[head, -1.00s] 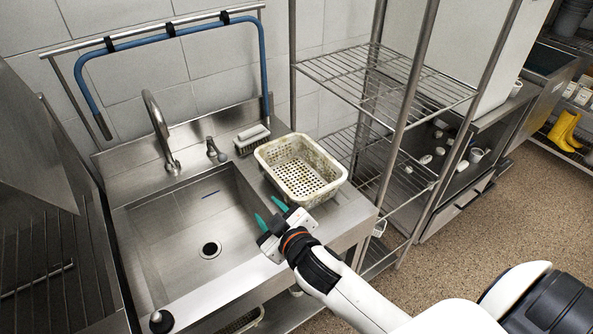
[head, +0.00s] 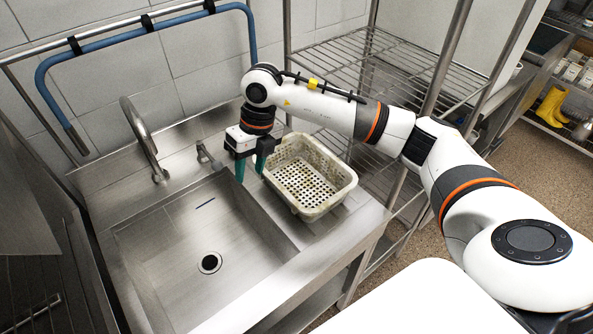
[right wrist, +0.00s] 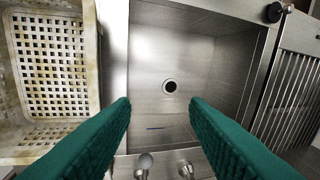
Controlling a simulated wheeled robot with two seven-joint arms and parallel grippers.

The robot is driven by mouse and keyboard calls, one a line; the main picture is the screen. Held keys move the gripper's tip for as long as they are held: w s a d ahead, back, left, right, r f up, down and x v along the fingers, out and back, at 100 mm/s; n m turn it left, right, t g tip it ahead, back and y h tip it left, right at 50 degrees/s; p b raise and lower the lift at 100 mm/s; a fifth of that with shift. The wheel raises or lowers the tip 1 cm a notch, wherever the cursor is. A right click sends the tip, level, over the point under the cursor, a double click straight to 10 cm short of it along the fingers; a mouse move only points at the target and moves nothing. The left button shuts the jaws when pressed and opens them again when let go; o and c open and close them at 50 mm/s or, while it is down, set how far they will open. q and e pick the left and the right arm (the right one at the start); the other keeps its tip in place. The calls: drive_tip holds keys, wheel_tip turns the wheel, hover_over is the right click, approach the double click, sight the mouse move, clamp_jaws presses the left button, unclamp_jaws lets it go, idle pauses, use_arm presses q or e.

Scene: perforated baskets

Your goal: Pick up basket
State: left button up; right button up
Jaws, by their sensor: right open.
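A cream perforated basket (head: 312,178) stands upright on the steel counter right of the sink. It looks empty and its surface is stained. My right gripper (head: 250,170) is open, pointing down with its green fingers beside the basket's left wall, near the sink's edge. One finger is close to the basket rim; I cannot tell whether it touches. In the right wrist view the basket (right wrist: 50,65) lies at the left, outside the open fingers (right wrist: 160,105), and the sink shows between them. My left gripper is not in view.
The sink basin (head: 190,240) with its drain is left of the basket. A curved faucet (head: 143,140) and a small tap (head: 207,155) stand behind it. A wire shelf rack (head: 385,65) rises at the right. The counter in front of the basket is clear.

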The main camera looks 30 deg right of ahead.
drive_tip(key=w+d+m+h, duration=0.1)
drive_tip(key=d+h, duration=0.2)
drive_tip(key=d, duration=0.3)
drive_tip(key=p, duration=0.2)
hover_over(277, 182)
drive_tip(key=f, duration=0.4)
drive_tip(key=shift+a+f, duration=0.1)
drive_tip(key=shift+a, duration=0.2)
drive_tip(key=shift+f, duration=0.3)
drive_tip(key=f+p, duration=0.2)
drive_tip(key=f, duration=0.1)
drive_tip(key=f+p, duration=0.1)
drive_tip(key=f, duration=0.1)
drive_tip(key=shift+s+d, duration=0.1)
drive_tip(key=shift+d, duration=0.15)
drive_tip(key=shift+f, duration=0.25)
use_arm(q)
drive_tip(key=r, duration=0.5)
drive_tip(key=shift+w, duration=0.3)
use_arm(e)
clamp_jaws()
